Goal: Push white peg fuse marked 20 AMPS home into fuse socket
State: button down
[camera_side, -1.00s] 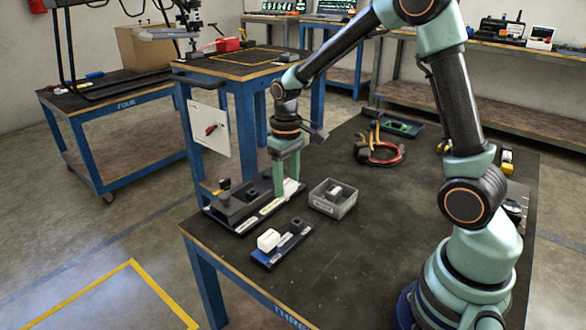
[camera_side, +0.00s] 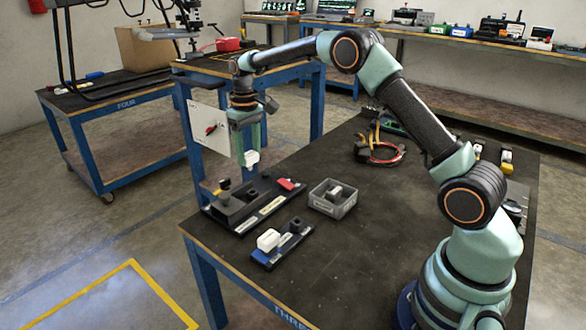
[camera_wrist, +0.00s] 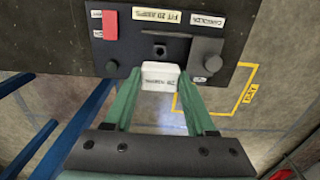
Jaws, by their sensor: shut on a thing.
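My gripper (camera_side: 250,153) is shut on the white peg fuse (camera_side: 251,158) and holds it in the air above the dark fuse panel (camera_side: 232,217). In the wrist view the white fuse (camera_wrist: 161,76) sits between the fingertips of my gripper (camera_wrist: 160,82), with small, blurred print on its face. The black fuse socket (camera_wrist: 160,48), with a dark hole, lies just beyond the fuse in that view and is empty. A label reading FIT 20 AMPS (camera_wrist: 174,16) is on the panel. The fuse's peg is hidden.
A red block (camera_side: 286,184) and a dark knob (camera_side: 224,190) stand on the panel. A small tray (camera_side: 262,260) with a white block (camera_side: 268,240) lies in front. A grey bin (camera_side: 346,210) holds a light piece. Red-handled cable (camera_side: 380,152) lies behind; the table's middle is clear.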

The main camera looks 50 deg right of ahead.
aim_at(249, 154)
jog(key=shift+f, duration=2.9)
jog(key=shift+f, duration=1.65)
jog(key=shift+c, duration=0.7)
grip_release()
jog(key=shift+r, duration=0.1)
notch_tip(249, 154, up, 11)
jog(key=shift+f, duration=0.1)
jog(key=shift+r, duration=0.55)
